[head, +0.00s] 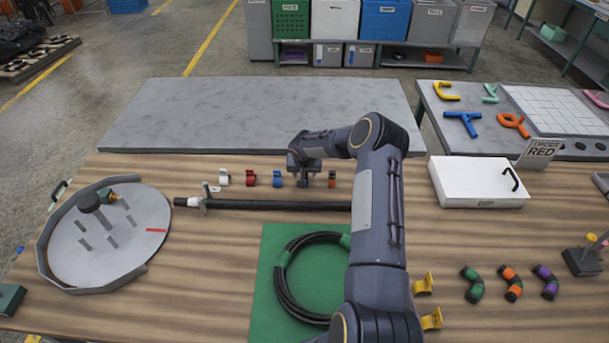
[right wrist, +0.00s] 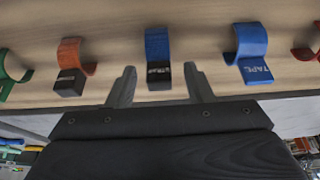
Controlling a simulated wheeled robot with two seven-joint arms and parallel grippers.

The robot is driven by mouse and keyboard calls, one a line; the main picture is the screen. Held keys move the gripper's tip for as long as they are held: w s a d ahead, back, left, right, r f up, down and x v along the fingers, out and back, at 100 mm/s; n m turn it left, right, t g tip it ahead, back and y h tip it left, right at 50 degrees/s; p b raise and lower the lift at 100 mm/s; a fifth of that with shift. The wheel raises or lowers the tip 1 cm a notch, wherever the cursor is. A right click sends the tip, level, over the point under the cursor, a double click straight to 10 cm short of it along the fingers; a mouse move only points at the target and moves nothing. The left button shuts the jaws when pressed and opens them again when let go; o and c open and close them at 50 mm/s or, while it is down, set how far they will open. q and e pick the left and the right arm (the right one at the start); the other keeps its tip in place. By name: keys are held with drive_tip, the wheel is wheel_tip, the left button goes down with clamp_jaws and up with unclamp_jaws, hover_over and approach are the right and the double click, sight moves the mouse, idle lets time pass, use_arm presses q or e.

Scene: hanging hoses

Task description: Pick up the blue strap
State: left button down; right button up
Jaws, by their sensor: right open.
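A blue strap piece (right wrist: 157,42), a curved blue clip with a dark labelled end, stands on the wooden table in the right wrist view. Its small label is hard to read. My right gripper (right wrist: 159,84) is open, with one fingertip on each side of the clip in the picture and nothing held. In the head view the right gripper (head: 312,174) points down over the row of clips, and its hand partly hides them. A second blue clip, labelled TAPE (right wrist: 252,55), stands to the right in the wrist view. My left gripper is not in view.
An orange clip (right wrist: 72,62) and a green clip (right wrist: 10,75) stand left of the blue clip in the wrist view. In the head view, a black rod (head: 270,205) and a coiled hose (head: 283,285) on a green mat (head: 262,310) lie nearer. A white box (head: 475,185) stands right.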

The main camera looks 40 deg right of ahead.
drive_tip(key=shift+c, duration=0.5)
clamp_jaws()
drive_tip(key=shift+r, duration=0.55)
wheel_tip(320, 180, up, 3)
drive_tip(key=shift+f+p, duration=0.2)
drive_tip(key=shift+p, duration=0.45)
drive_tip(key=s+a+r+b, duration=0.4)
drive_tip(key=s+a+r, duration=0.3)
drive_tip(key=s, duration=0.5)
drive_tip(key=shift+a+r, duration=0.25)
drive_tip(key=shift+r, duration=0.9)
